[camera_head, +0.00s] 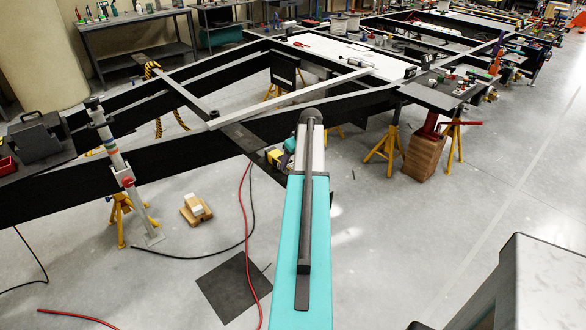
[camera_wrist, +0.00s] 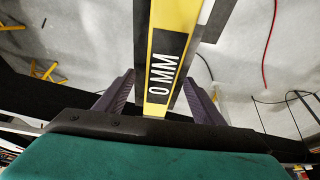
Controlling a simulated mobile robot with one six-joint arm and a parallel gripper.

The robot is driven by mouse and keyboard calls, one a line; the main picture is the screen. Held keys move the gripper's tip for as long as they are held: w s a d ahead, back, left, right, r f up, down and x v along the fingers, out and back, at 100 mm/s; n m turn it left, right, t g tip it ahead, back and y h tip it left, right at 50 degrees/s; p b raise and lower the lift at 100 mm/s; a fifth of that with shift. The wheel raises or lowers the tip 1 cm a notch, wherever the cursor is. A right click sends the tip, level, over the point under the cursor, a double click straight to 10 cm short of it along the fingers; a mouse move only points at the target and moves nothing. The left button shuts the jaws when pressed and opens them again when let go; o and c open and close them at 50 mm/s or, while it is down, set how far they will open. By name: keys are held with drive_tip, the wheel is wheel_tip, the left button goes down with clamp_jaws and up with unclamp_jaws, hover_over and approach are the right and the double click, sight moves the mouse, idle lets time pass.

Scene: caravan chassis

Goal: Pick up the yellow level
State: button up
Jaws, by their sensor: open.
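The yellow level (camera_wrist: 167,18) runs from the top of the wrist view down to its middle, with a black label reading "0 MM". My gripper (camera_wrist: 159,80) is open, with one dark finger on each side of the level and gaps showing between fingers and level. The level's near end is hidden behind the gripper body. In the camera_head view a small yellow patch (camera_head: 274,156) shows at the dark cross plate, left of my arm; it may be the level. My arm hides most of that spot and the fingers.
The black chassis beam (camera_head: 225,137) crosses behind my arm, with a pale bar (camera_head: 290,97) lying across the frame. Yellow stands (camera_head: 384,150) and wooden blocks (camera_head: 424,157) support it. A red cable (camera_head: 243,215) and dark mat (camera_head: 232,288) lie on the floor.

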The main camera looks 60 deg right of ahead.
sight(291, 164)
drive_tip(key=shift+p+x, duration=0.5)
drive_tip(key=shift+x, duration=1.2)
drive_tip(key=shift+a, duration=0.1)
drive_tip(key=c, duration=1.5)
drive_tip(key=shift+r, duration=0.1)
